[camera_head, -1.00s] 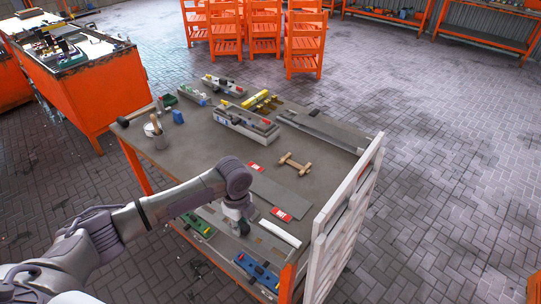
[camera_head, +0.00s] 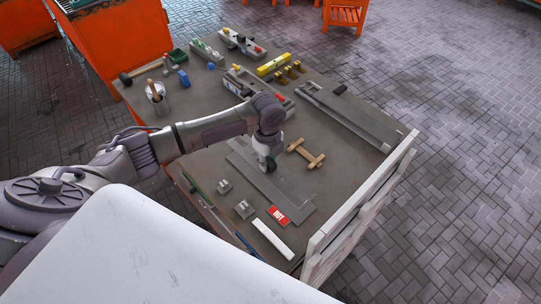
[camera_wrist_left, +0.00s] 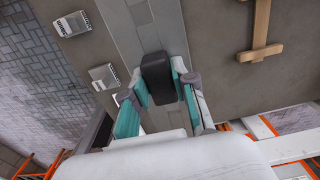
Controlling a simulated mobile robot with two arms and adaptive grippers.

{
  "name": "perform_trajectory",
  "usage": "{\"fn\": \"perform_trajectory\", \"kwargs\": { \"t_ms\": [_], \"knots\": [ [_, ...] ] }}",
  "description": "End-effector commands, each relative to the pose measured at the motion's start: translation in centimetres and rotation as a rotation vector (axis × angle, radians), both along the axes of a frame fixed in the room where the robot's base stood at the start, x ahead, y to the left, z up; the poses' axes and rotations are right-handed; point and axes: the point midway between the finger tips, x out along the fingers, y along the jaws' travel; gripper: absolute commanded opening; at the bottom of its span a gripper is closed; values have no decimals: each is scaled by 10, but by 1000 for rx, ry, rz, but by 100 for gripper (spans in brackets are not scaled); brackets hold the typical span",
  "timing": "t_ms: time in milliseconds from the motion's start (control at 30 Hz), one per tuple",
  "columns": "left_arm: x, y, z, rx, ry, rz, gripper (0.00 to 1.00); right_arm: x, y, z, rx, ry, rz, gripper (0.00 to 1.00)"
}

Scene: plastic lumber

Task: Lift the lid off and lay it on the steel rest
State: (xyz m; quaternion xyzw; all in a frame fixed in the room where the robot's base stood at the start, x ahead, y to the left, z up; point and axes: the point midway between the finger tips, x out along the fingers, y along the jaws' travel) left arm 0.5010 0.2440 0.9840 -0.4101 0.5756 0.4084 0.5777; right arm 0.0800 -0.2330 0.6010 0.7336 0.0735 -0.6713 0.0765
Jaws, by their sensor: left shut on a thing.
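My left gripper (camera_head: 268,166) is shut on a black knob (camera_wrist_left: 158,78), which stands between its two teal fingers in the left wrist view. A long narrow grey strip, apparently the lid (camera_wrist_left: 133,25), runs under the knob. A flat grey plate (camera_head: 298,190), apparently the steel rest, lies below the gripper in the head view. The strip overlaps the plate; I cannot tell whether they touch. My gripper and forearm hide part of both. My right gripper is not in view.
Two small grey blocks (camera_head: 234,197) stand left of the plate. A wooden dumbbell-shaped piece (camera_head: 306,152) lies to its right. A red card (camera_head: 278,215) and a white bar (camera_head: 272,240) lie in front. A long grey tray (camera_head: 350,116) and a white slatted panel (camera_head: 360,215) are farther right.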

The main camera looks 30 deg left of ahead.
Motion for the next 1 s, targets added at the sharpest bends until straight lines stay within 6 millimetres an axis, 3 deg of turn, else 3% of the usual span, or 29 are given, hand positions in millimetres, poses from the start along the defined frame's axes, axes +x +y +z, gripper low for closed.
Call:
{"fn": "perform_trajectory", "kwargs": {
  "t_ms": [100, 167, 333, 467, 567, 1000],
  "knots": [
    [1, 0, 1, -1, -2, 1, 0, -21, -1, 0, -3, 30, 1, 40],
    [1, 0, 2, -1, -2, 1, 0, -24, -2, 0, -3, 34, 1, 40],
    [1, 2, 4, 0, 0, 1, 0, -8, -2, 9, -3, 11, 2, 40],
    [1, 2, -10, -1, 0, 1, 0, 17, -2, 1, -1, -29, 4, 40],
    [1, 2, -21, -1, 0, 1, 0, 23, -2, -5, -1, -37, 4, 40],
    [2, 1, -64, -1, -1, 0, 0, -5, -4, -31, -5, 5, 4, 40]
  ]
}}
